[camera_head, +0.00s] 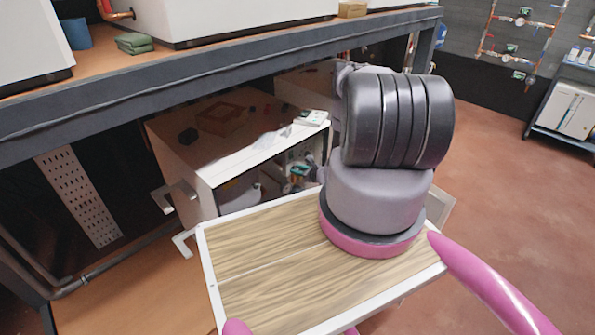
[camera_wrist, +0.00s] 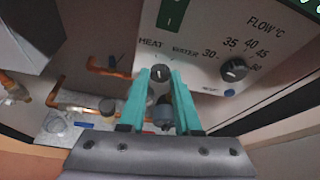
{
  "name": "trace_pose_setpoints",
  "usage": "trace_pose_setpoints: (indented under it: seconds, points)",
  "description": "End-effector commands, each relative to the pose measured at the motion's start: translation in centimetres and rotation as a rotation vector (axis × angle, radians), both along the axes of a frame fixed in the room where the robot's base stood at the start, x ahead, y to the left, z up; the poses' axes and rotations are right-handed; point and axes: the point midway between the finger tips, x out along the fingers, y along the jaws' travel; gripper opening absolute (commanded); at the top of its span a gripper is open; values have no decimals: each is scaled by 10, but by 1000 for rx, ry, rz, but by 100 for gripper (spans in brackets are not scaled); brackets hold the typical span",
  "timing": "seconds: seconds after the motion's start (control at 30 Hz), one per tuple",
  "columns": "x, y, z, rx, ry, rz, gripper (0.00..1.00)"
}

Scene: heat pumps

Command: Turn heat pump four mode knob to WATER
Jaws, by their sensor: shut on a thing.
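In the wrist view, a pale control panel (camera_wrist: 200,62) carries a small dark mode knob (camera_wrist: 159,71) with HEAT printed at its upper left and WATER at its upper right. My gripper (camera_wrist: 160,77) has its two teal fingers shut on this knob, one on each side. The pointer's exact setting is too small to tell. No unit number is readable.
A second dark knob marked FLOW °C (camera_wrist: 234,70) and a blue button (camera_wrist: 229,92) sit right of the mode knob. A dark display (camera_wrist: 172,14) is above. Copper pipes (camera_wrist: 108,68) run at left. The bench beam (camera_head: 200,92) crosses above the unit; open floor (camera_head: 500,170) lies right.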

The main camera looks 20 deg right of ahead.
Motion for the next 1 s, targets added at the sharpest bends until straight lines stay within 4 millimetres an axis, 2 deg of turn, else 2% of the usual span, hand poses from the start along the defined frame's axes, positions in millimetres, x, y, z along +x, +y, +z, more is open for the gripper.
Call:
trace_pose_setpoints:
  seconds: [0.7,1.0]
  points:
    - [2,-7,-1,602,218,0,0]
    - [3,-8,-2,781,283,-1,0]
